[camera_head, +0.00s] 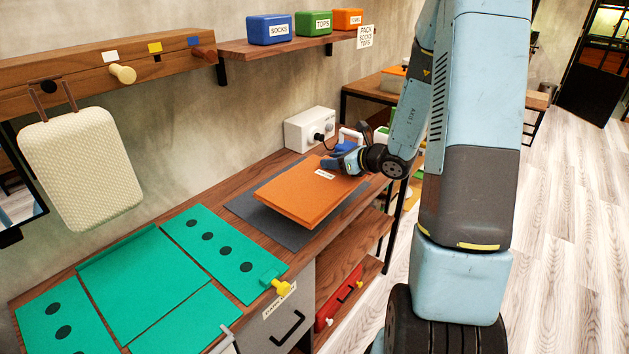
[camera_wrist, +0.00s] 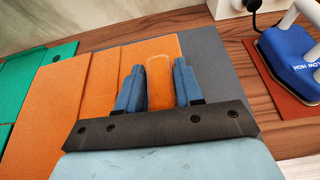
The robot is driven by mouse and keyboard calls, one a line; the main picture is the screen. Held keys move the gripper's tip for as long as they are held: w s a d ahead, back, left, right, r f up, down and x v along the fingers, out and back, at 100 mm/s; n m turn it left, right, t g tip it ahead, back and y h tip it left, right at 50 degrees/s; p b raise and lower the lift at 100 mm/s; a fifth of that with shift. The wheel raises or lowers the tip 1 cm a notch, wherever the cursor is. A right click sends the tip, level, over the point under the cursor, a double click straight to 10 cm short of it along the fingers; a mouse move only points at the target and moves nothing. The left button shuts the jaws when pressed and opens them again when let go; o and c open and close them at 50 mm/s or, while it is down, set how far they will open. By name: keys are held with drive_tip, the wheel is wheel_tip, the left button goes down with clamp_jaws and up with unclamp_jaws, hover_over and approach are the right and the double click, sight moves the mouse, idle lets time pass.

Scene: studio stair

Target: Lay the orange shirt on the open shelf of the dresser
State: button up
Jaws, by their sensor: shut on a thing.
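The orange shirt (camera_head: 308,190) is a folded flat stack with a small white label, over a grey mat (camera_head: 245,208) on the dresser top. My gripper (camera_head: 330,163) is at the shirt's far right edge. In the wrist view, its two blue fingers (camera_wrist: 158,88) are shut on a raised orange fold of the shirt (camera_wrist: 90,75). I cannot tell whether the shirt is clear of the mat. The open shelf (camera_head: 352,243) is a bare wooden board in the dresser's front, below the top and right of a grey drawer (camera_head: 283,318).
A green folding board (camera_head: 150,270) covers the near left top. A blue iron (camera_wrist: 288,55) on a red-brown pad and a white box (camera_head: 308,129) stand behind my gripper. A wall shelf (camera_head: 285,47) holds labelled bins.

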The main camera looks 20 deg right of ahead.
drive_tip(key=w+f, duration=0.2)
drive_tip(key=w+a+f, duration=0.1)
drive_tip(key=f, duration=0.1)
drive_tip(key=w+f, duration=0.2)
drive_tip(key=shift+w+a+f, duration=0.2)
drive_tip(key=shift+w+a, duration=0.15)
drive_tip(key=shift+a, duration=0.05)
drive_tip(key=shift+f, duration=1.55)
clamp_jaws()
drive_tip(key=o, duration=1.1)
unclamp_jaws()
